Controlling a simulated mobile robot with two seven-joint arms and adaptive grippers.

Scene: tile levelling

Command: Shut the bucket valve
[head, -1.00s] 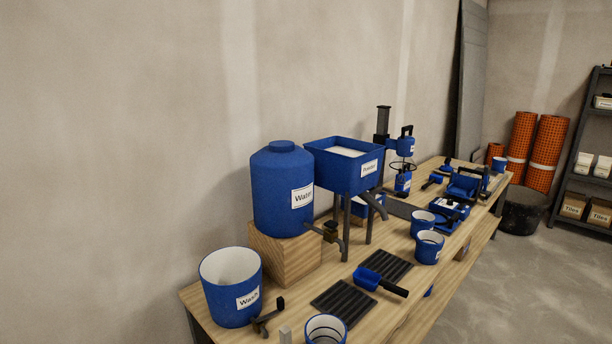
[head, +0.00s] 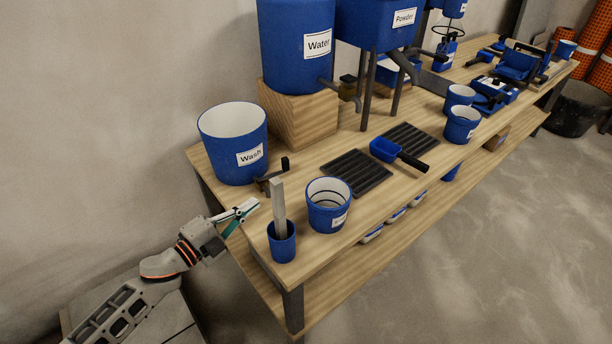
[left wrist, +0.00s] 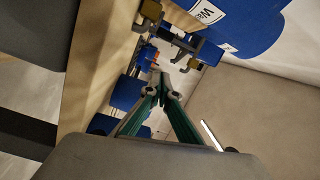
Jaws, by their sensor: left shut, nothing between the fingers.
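The blue wash bucket (head: 233,150) with a white inside stands upright on the near left end of the bench in the head view. Its valve (head: 268,181) sticks out low at the front, with a dark lever (head: 285,164) standing up at its outer end. My right gripper is out of view.
A small blue cup holding an upright grey bar (head: 279,205) and a blue bucket (head: 329,212) stand just right of the gripper. The water tank (head: 290,50) sits on a wooden block (head: 300,118) behind. Dark ribbed mats (head: 357,173) lie on the bench (head: 225,196).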

